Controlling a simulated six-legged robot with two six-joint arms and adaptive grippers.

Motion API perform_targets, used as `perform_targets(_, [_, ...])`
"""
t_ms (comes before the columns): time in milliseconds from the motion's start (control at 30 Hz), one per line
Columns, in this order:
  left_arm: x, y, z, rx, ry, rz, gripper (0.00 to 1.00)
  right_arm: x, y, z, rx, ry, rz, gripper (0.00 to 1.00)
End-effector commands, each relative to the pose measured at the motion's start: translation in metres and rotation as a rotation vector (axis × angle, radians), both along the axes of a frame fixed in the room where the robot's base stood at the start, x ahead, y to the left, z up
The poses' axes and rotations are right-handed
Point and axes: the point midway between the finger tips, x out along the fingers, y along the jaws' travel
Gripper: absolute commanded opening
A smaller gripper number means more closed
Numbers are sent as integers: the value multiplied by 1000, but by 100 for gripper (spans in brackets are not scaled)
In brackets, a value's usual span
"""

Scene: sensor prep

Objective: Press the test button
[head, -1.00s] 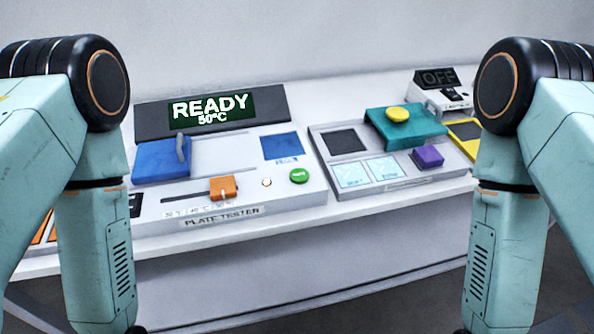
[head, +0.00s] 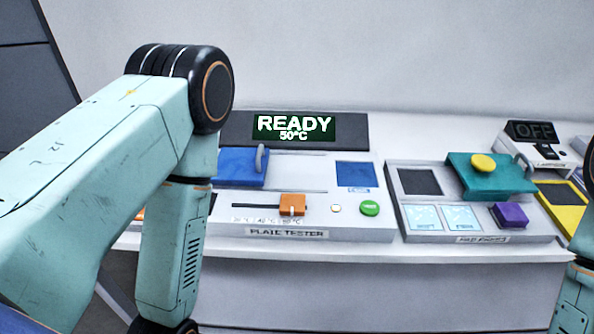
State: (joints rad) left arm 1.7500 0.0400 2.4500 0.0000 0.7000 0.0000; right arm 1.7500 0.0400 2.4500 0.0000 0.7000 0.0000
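The plate tester (head: 340,232) stands on the white bench, with its screen (head: 293,128) reading "READY 50°C". A round green button (head: 369,208) sits at the right of its front panel, beside a small pale round light (head: 336,209). I take the green button for the test button; no label on it is readable. An orange slider (head: 292,204) is at the right end of its slot, and a blue lid with a grey handle (head: 243,165) is at the left. My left arm hangs in front of the tester's left end. Both grippers are below the picture.
To the right is a second panel (head: 432,238) with a teal block with a yellow knob (head: 490,174), a purple block (head: 509,215) and pale blue squares. Behind it, a small device (head: 545,155) reads "OFF". A yellow-framed pad (head: 562,205) lies at the far right.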

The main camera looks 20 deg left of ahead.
Motion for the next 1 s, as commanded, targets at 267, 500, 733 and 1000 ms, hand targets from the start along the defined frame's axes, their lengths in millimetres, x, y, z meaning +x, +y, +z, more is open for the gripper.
perform_targets(267, [0,0,0,0,0,0,16,0,0,0,0,0,0,40])
perform_targets(500, [0,0,0,0,0,0,0,0,0,0,0,0,0,40])
perform_targets(733, [0,0,0,0,0,0,0,0,0,0,0,0,0,40])
perform_targets(1000, [0,0,0,0,0,0,0,0,0,0,0,0,0,40])
